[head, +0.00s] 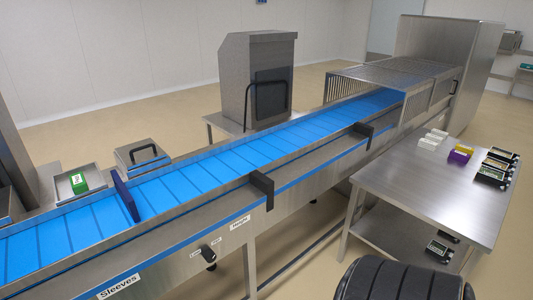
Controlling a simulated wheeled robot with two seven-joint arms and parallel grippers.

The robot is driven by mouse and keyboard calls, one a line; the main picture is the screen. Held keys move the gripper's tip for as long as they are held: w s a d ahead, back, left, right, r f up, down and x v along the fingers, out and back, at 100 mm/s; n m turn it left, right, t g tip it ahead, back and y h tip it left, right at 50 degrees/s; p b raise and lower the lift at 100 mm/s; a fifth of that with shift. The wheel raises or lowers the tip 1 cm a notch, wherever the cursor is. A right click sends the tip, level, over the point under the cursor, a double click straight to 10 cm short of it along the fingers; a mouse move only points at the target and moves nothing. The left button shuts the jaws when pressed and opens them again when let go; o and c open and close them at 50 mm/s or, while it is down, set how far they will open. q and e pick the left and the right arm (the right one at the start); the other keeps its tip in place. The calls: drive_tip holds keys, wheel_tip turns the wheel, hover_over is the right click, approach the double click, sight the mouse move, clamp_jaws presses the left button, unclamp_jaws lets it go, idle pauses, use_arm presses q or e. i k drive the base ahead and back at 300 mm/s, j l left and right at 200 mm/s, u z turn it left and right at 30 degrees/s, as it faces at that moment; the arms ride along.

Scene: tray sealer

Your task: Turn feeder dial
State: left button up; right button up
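A black dial knob (209,254) sits on the front steel side of the conveyor, below the blue belt. Small white labels flank it, too small to read surely. A larger label (240,222), which seems to read "Height", is up and right of it. The knob's exact setting cannot be told. Neither of my grippers is in view, and nothing touches the dial.
The blue conveyor belt (180,181) runs from lower left to a caged steel tunnel (398,77). A dark blue upright plate (125,196) stands across the belt. A steel table (425,183) with small boxes and devices is at right.

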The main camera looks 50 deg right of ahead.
sight(209, 255)
drive_tip(key=z, duration=1.45)
